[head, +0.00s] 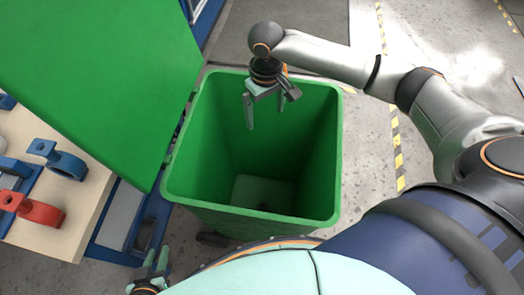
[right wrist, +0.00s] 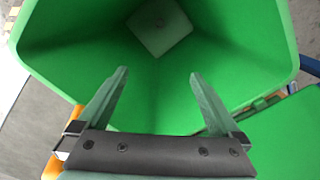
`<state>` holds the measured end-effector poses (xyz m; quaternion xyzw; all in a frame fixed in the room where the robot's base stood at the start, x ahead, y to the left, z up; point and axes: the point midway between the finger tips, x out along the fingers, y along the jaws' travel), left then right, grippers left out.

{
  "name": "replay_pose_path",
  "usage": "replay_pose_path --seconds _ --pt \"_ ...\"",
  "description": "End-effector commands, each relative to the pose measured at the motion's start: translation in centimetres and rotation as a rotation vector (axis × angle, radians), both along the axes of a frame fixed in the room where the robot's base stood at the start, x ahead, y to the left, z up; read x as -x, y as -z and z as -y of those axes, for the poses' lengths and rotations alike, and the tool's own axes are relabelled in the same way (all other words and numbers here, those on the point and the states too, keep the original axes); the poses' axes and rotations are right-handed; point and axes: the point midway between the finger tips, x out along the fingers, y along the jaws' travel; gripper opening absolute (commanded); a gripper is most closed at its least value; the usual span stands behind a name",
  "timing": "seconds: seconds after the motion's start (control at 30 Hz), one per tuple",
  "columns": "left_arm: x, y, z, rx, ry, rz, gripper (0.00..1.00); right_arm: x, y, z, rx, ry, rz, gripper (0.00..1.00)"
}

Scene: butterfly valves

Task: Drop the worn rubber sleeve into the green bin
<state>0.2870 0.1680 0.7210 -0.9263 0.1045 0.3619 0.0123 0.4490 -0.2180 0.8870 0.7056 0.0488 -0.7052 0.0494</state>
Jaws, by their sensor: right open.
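The green bin (head: 330,160) stands open below my right arm, and its inside fills much of the right wrist view (right wrist: 245,50). My right gripper (head: 264,118) is over the bin's mouth with its fingers spread and nothing between them, as the right wrist view (right wrist: 157,85) also shows.
The bin's green lid (head: 90,75) is swung open to the left. A workbench (head: 95,190) at the left holds a blue clamp-like part (head: 62,162) and a red one (head: 35,210). Grey floor with yellow-black tape (head: 397,150) is clear to the right of the bin.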

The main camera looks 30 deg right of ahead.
Motion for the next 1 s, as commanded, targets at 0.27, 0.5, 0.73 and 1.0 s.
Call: replay_pose_path --seconds 0.27,0.5,0.73,1.0 --pt "0.0 -0.3 0.0 0.0 0.0 0.0 0.3 0.0 -3.7 0.0 0.001 -0.001 0.001 1.0" --pt "0.0 -0.3 0.0 0.0 0.0 0.0 0.3 0.0 -4.1 0.0 0.0 0.0 0.0 1.0" --pt "0.0 -0.3 0.0 0.0 0.0 0.0 0.3 0.0 -4.0 0.0 0.0 0.0 0.0 1.0" --pt "0.0 -0.3 0.0 0.0 0.0 0.0 0.3 0.0 -4.0 0.0 0.0 -0.001 0.0 1.0"
